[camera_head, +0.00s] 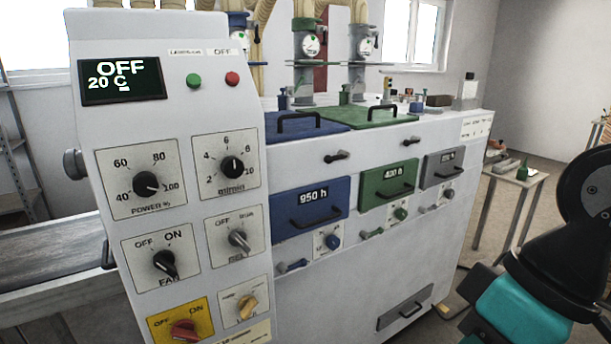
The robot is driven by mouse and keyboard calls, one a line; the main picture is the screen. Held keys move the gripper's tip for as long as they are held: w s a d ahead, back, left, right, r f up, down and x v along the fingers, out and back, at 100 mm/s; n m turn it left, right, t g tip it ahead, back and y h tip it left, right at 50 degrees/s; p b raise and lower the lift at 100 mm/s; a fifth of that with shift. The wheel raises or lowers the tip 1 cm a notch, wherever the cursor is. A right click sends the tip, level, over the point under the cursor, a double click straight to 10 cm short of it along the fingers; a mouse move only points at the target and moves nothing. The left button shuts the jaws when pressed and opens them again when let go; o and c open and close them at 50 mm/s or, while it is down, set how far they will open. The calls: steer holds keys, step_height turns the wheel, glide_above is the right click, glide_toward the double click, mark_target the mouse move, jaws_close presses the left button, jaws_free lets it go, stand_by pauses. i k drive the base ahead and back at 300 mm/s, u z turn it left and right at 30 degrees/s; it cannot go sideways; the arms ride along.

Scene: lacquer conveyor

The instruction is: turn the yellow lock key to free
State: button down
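The yellow lock key (248,308) is a small pale-yellow knob on a cream plate (231,300) low on the right side of the control panel. It sits below the belt knob (239,240) and right of the red main switch. Its plate lettering is too small to read, so I cannot tell which setting it points to. Only parts of my arm, black and teal, show at the lower right, well apart from the key. My gripper is not in view.
The red OFF/ON switch (185,330) on a yellow plate is close left of the key. The fan knob (164,262) is above that. Blue (311,208), green (388,185) and grey (444,169) drawers with handles stick out to the right. A small table (513,180) stands far right.

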mark_target(247, 304)
steer(key=z, duration=0.2)
steer(key=k, duration=0.6)
steer(key=u, duration=1.7)
steer(key=i, duration=0.5)
steer(key=u, duration=0.05)
